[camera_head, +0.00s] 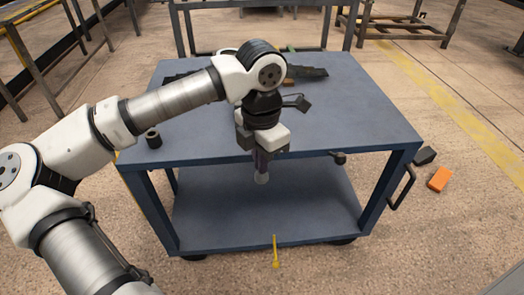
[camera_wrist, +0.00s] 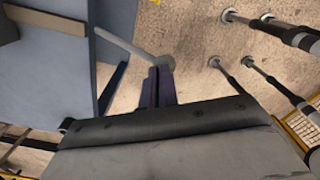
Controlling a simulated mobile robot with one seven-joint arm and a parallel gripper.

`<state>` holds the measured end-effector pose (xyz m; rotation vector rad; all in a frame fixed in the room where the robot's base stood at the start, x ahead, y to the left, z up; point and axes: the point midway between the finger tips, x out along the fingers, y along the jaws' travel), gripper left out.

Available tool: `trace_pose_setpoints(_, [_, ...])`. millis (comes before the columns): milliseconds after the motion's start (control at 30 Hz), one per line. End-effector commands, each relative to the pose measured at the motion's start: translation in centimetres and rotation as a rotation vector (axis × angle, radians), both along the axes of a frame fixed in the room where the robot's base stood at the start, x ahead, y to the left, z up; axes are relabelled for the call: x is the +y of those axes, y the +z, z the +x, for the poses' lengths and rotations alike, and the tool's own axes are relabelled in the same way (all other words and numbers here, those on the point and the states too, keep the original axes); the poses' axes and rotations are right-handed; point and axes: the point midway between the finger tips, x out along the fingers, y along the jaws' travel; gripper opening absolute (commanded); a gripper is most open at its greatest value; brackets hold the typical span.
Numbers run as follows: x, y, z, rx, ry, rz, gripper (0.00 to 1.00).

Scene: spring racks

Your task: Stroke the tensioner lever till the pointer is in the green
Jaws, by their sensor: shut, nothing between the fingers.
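A grey rod with a round knob (camera_wrist: 165,62), probably the tensioner lever, shows in the wrist view beside the blue cart. A pale round end (camera_head: 262,179) shows just below my fingers in the head view. My gripper (camera_head: 261,163) points down in front of the cart's front edge. Its purple fingers (camera_wrist: 159,86) are shut together and empty, with their tips at the knob; I cannot tell whether they touch it. The lever's base is hidden or out of sight. I cannot make out the pointer or a green zone.
The blue cart (camera_head: 350,115) has a lower shelf (camera_head: 310,215). A long dark part (camera_head: 310,72) lies at the back of its top, partly behind my arm. A dark cylinder (camera_head: 153,138) stands at the left. An orange block (camera_head: 439,178) lies on the floor at right.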

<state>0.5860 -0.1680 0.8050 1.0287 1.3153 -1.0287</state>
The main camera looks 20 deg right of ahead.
Motion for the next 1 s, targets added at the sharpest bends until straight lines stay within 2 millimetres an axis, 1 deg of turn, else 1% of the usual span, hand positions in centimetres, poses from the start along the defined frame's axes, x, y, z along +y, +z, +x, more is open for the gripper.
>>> trace_pose_setpoints(33, [0.0,-1.1,0.1,-0.002,0.001,0.000,0.00])
trace_pose_setpoints(1000, [0.0,-10.8,0.0,-0.001,0.001,0.000,0.00])
